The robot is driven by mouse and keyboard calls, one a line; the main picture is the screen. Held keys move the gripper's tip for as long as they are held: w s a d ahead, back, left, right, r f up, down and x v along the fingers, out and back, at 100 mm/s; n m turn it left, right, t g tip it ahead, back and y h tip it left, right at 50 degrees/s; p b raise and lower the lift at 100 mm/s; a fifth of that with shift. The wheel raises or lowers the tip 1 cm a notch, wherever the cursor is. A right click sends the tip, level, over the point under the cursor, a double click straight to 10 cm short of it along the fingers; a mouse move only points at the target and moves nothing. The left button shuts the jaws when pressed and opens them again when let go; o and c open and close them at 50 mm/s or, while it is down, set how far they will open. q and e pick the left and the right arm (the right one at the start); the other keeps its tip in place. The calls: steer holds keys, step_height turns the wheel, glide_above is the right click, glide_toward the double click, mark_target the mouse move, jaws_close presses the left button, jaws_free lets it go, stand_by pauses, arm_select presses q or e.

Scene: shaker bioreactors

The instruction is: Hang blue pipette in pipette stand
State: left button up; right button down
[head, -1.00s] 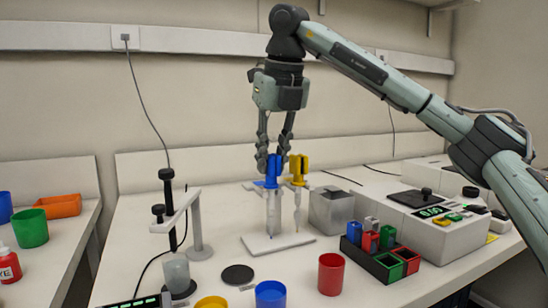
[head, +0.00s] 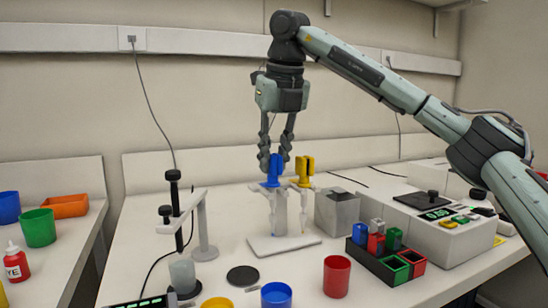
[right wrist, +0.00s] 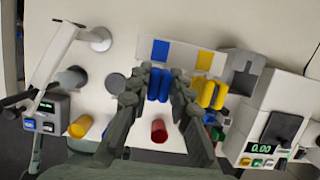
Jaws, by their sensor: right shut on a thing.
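The blue pipette (head: 272,170) is upright at the left side of the pipette stand (head: 260,247), its tip pointing down above the white base. My right gripper (head: 276,160) comes from above and is shut on the top of the blue pipette. In the right wrist view the blue pipette (right wrist: 158,84) lies between the two fingers (right wrist: 160,75). I cannot tell whether the stand's holder touches it. The yellow pipette (head: 304,172) hangs upright on the stand's right side, close beside it. It also shows in the right wrist view (right wrist: 211,94). My left gripper is not in view.
A grey open box (head: 337,212) stands right of the stand. A tube rack (head: 385,262) and a scale (head: 440,232) are farther right. A clamp stand (head: 205,225) is to the left. Red (head: 337,276) and blue (head: 276,295) cups and a dark disc (head: 242,276) are in front.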

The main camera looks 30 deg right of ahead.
steer(key=shift+f, duration=0.4)
stand_by(0.3)
steer(key=c, duration=1.3)
jaws_free()
steer(key=shift+r, duration=0.1)
steer(key=shift+r, duration=3.4)
